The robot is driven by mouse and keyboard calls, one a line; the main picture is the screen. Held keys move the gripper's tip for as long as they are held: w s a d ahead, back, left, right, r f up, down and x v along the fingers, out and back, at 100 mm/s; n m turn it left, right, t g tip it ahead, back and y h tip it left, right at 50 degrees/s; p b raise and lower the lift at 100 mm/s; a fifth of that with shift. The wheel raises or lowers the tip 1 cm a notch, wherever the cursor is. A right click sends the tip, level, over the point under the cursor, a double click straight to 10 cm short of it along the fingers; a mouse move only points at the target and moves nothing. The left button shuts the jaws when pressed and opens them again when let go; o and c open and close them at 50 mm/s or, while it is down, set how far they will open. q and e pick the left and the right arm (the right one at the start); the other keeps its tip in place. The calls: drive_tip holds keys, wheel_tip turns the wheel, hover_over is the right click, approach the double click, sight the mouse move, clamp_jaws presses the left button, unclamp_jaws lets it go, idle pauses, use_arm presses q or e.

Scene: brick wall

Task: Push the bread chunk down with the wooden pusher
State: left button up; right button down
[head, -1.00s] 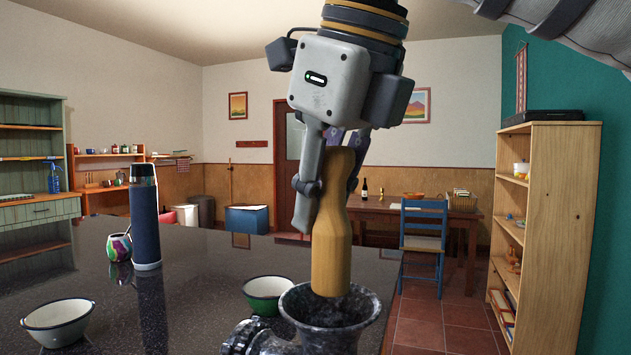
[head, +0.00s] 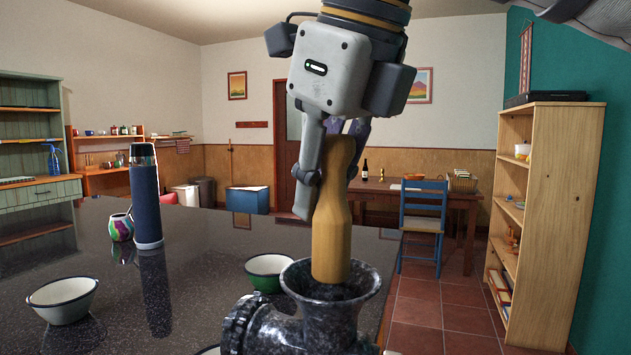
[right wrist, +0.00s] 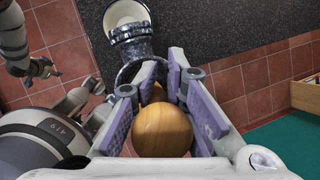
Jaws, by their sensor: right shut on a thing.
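My right gripper (head: 334,185) is shut on the wooden pusher (head: 332,235), which hangs nearly upright. The pusher's lower end is at the mouth of a dark speckled grinder's funnel (head: 372,287); how deep it sits is hard to tell. In the right wrist view the pusher's round top (right wrist: 162,130) shows between the purple finger pads, with the grinder's rim beyond. The bread chunk is not visible. My left arm seems to show at the left of the right wrist view, its gripper (right wrist: 42,68) small and unclear.
A green bowl (head: 268,270) stands just behind the grinder on the dark tabletop (head: 205,285). A white bowl (head: 62,300), a blue flask (head: 146,200) and a colourful cup (head: 121,228) are farther left. A wooden shelf (head: 545,220) stands at the right.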

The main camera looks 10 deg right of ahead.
drive_tip(key=shift+f, duration=1.95)
drive_tip(key=shift+r, duration=0.1)
wheel_tip(320, 180, up, 8)
drive_tip(key=shift+f, duration=0.2)
idle(0.6)
